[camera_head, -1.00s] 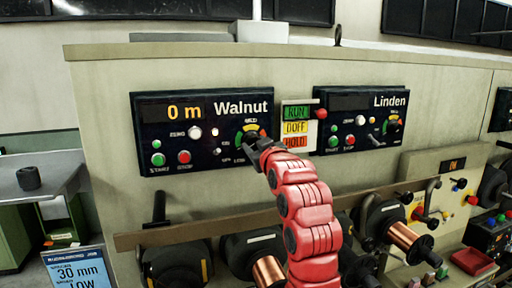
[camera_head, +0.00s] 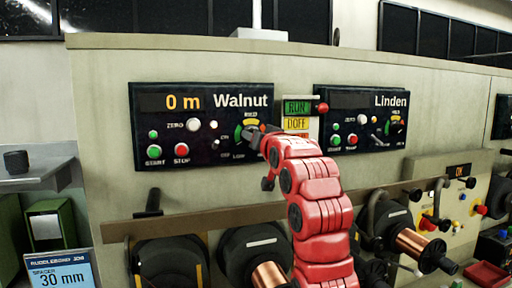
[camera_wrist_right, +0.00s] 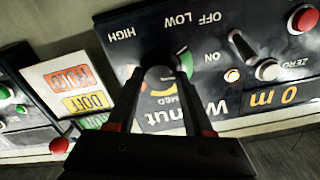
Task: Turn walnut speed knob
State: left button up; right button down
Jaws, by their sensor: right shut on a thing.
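The Walnut panel (camera_head: 205,150) is a black board on the beige wall. It reads "0 m" and has a speed dial with green, yellow and red arcs at its right end. My right gripper (camera_head: 249,137) is at this dial and covers most of its knob in the head view. In the right wrist view the picture is upside down, and my gripper (camera_wrist_right: 158,82) has its two fingers on either side of the dark round speed knob (camera_wrist_right: 159,73), shut on it. The knob's pointer is hard to make out. My left gripper is out of view.
The Linden panel (camera_head: 361,119) is to the right, past the RUN/DOFF sign (camera_head: 297,108) with a red button. A rail and several dark spools, some with copper wire (camera_head: 413,243), are below. A blue job card (camera_head: 61,273) is at lower left.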

jog(key=shift+m, duration=0.3)
jog(key=shift+c, duration=1.5)
grip_release()
jog(key=b+v, duration=0.7)
jog(key=v, duration=1)
jog(key=shift+s, duration=0.2)
